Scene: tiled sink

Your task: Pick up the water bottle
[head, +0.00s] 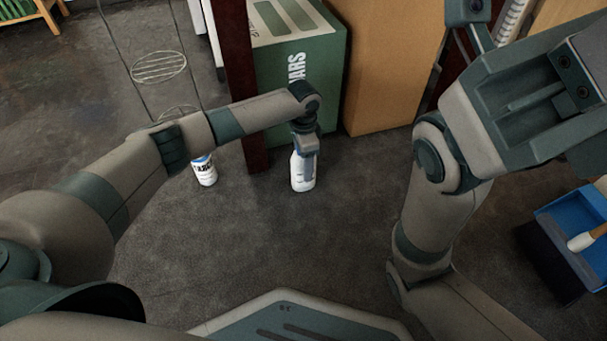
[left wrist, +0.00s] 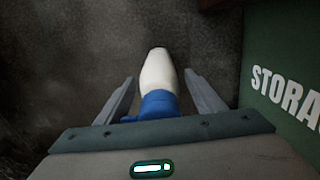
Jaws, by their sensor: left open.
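A white bottle (head: 302,172) stands on the dark floor directly below my left gripper (head: 305,150) in the head view. In the left wrist view, the white bottle (left wrist: 158,72) has a blue top with a small part sticking out to the left. It lies between the two open fingers of my left gripper (left wrist: 160,95), with a gap visible on each side. Part of the bottle is hidden by the gripper in the head view. A second white bottle (head: 205,172) with a dark and blue label stands to the left, partly behind my left arm. My right gripper cannot be made out.
A green storage box (head: 310,75) and a brown cardboard box (head: 390,60) stand behind the bottle. A dark red post (head: 242,80) rises close to its left. A blue dustpan (head: 575,235) with a brush lies at right. Open floor lies in front.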

